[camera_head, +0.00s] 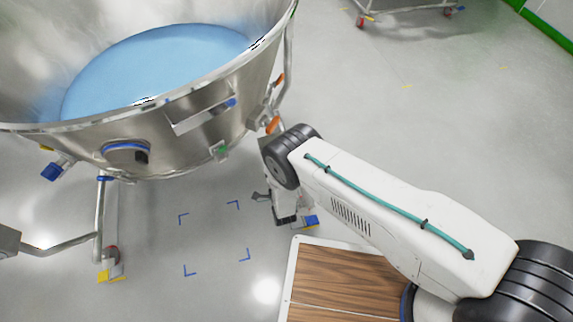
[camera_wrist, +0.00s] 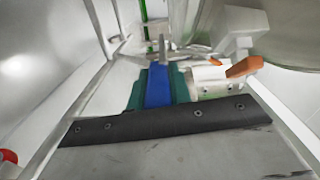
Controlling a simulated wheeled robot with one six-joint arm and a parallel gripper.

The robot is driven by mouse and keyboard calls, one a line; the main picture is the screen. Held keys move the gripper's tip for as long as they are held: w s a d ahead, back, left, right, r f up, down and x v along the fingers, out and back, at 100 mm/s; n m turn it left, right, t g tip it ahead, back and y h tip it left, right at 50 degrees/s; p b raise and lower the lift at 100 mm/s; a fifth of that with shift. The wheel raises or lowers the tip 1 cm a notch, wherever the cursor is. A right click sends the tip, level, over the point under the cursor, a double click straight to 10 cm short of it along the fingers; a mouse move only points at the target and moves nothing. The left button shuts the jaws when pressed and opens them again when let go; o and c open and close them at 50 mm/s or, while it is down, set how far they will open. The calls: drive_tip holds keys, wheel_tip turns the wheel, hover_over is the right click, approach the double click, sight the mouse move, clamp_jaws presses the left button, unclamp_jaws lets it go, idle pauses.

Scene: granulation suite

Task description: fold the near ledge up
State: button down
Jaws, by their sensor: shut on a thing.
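My gripper (camera_head: 284,214) is low near the floor, below the right side of the steel bowl, and my forearm hides part of it. A small blue piece (camera_head: 312,221) shows beside it. In the wrist view, the teal pads of my gripper (camera_wrist: 159,72) are closed on both sides of a blue strip (camera_wrist: 158,90). I take this strip to be the near ledge. Its hinge is hidden, and I cannot tell how far it is tilted.
A steel bowl (camera_head: 185,113) with blue contents stands on a tubular frame at left. Orange levers (camera_head: 272,125) stick out on its right; one shows near the jaws (camera_wrist: 245,66). A white-edged wood-grain panel (camera_head: 340,290) lies below my arm.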

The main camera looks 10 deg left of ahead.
drive_tip(key=shift+a+r, duration=0.1)
drive_tip(key=shift+r, duration=0.45)
drive_tip(key=c, duration=1.3)
unclamp_jaws()
drive_tip(key=shift+r, duration=0.1)
drive_tip(key=shift+v, duration=4)
drive_tip(key=shift+w, duration=0.1)
